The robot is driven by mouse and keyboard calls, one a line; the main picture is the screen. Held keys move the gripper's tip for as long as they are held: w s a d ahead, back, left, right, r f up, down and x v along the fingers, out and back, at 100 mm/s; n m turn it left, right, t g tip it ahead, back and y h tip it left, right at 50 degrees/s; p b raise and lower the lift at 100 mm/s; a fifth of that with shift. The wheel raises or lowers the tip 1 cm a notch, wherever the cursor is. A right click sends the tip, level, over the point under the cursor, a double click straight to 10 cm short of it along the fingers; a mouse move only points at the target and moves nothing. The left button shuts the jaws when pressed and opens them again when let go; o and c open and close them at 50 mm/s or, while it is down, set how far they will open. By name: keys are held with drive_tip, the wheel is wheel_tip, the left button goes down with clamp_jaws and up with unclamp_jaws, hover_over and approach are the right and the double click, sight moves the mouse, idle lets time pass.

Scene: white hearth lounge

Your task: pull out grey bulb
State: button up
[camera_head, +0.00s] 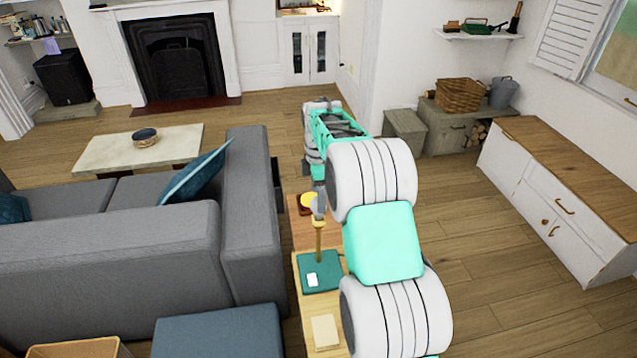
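A small lamp with a thin brass stem (319,242) stands upright on a dark green base on a narrow wooden side table (315,308). A pale grey rounded shape, which looks like the grey bulb (319,208), sits at the top of the stem. My gripper (319,190) points down right above the bulb, at or very near its top. The fingers are small and partly hidden by my arm, so I cannot tell whether they touch or grip the bulb.
A yellow round object (307,201) lies just left of the bulb. A grey sofa (250,220) stands close left, a blue-grey ottoman (218,332) in front. Open floor (480,240) lies right.

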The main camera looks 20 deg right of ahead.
wheel_tip(320, 180, down, 4)
drive_tip(key=shift+f+p, duration=0.1)
drive_tip(key=shift+p, duration=0.25)
drive_tip(key=shift+c, duration=0.6)
drive_tip(key=c, duration=1.3)
drive_tip(key=shift+c, duration=0.2)
drive_tip(key=shift+r, duration=0.2)
drive_tip(key=shift+r+p, duration=1.25)
drive_tip(key=shift+r, duration=0.95)
